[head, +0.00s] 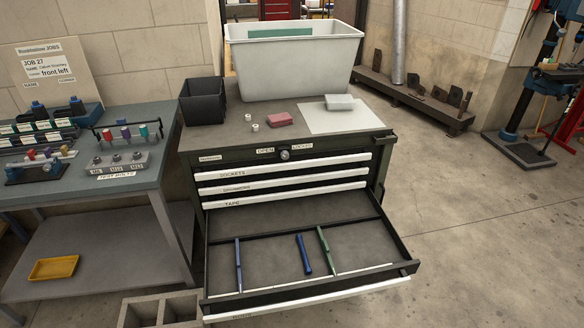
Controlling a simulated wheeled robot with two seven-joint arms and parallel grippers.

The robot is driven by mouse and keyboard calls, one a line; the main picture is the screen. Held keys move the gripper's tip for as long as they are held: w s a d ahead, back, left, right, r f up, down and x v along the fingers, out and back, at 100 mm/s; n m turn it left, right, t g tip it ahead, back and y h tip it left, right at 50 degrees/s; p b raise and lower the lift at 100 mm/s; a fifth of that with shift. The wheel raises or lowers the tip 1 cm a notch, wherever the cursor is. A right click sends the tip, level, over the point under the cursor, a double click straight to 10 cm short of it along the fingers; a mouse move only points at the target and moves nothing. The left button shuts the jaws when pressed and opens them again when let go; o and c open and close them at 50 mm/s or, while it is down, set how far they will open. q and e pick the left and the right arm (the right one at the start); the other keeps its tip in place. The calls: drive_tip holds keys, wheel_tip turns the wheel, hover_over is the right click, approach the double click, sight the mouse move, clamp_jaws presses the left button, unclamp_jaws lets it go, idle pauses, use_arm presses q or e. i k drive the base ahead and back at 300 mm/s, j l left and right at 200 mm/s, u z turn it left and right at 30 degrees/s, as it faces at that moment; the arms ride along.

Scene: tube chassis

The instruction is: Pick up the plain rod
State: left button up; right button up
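A thin blue rod (239,265) lies at the left. A shorter, thicker dark blue rod (304,254) lies right of the middle. A long green rod (325,251) lies just right of it. All three point roughly front to back and are apart from each other. Which of them is the plain one is too small to tell for sure. Neither of my grippers is in view.
The cabinet top (222,136) holds a black bin (203,101), a large white tub (295,62), a red block (279,118) and a grey block on a white sheet (345,121). A workbench (150,150) stands at left. Concrete floor (480,240) is clear at right.

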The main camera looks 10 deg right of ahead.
sight(16, 165)
drive_tip(key=i+j+u, duration=0.2)
drive_tip(key=j+u, duration=0.15)
drive_tip(key=i+j+u, duration=0.5)
drive_tip(key=u, duration=0.15)
drive_tip(key=i+j, duration=0.15)
drive_tip(key=j, duration=0.25)
drive_tip(key=i+j, duration=0.15)
drive_tip(key=j, duration=0.25)
drive_tip(key=i+j, duration=0.15)
drive_tip(key=j, duration=0.25)
drive_tip(key=i+j+z, duration=0.15)
drive_tip(key=j+z, duration=0.65)
drive_tip(key=i+j+z, duration=0.1)
drive_tip(key=j+z, duration=0.3)
drive_tip(key=l, duration=0.1)
